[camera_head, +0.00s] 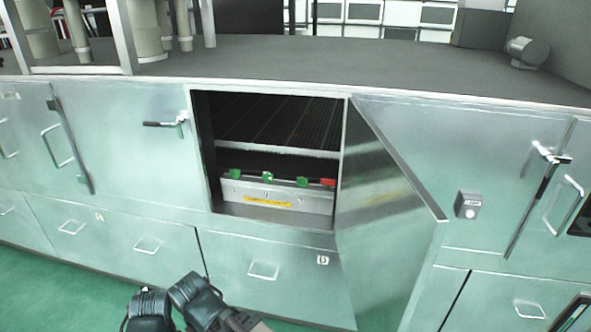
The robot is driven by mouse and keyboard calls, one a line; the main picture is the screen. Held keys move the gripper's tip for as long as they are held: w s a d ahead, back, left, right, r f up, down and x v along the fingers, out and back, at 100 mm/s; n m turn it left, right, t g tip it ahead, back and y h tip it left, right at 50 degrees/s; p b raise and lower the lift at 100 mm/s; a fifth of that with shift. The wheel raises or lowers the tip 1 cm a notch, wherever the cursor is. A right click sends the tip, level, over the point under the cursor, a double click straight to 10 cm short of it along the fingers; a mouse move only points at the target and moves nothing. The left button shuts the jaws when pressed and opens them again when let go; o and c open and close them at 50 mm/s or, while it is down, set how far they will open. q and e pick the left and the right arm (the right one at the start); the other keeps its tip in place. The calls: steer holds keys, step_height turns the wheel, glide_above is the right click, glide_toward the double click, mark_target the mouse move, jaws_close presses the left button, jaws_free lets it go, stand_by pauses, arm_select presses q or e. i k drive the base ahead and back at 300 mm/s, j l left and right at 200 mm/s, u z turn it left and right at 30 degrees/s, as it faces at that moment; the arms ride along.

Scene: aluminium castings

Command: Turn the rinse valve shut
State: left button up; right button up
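The open cabinet (274,222) holds a pale metal panel (300,198) with a yellow label strip (267,201). Along its top are a green handle (235,174), a second green handle (267,177), a third green handle (302,181) and a red handle (328,182) at the right. They look like valve handles; no legible label shows which is the rinse valve. The red one is close to the opening's right edge. Black jointed parts of mine show at the bottom edge, well below the opening. I cannot make out fingertips of either gripper.
The cabinet's metal door (390,205) stands open to the right. A black-gripped lever (165,124) juts out left of the opening, another (545,172) at far right. A small grey box (467,205) is right of the door. The dark worktop (330,65) is mostly clear.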

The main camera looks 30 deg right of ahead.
mark_target(328, 182)
steer(key=i+z, duration=0.2)
steer(key=i, duration=0.2)
steer(key=i+j+z, duration=0.2)
steer(key=i, duration=0.15)
steer(key=i+z, duration=0.2)
steer(key=z, duration=0.2)
steer(key=i+z, duration=0.2)
steer(key=z, duration=0.15)
steer(key=i+j+z, duration=0.15)
steer(key=z, duration=0.25)
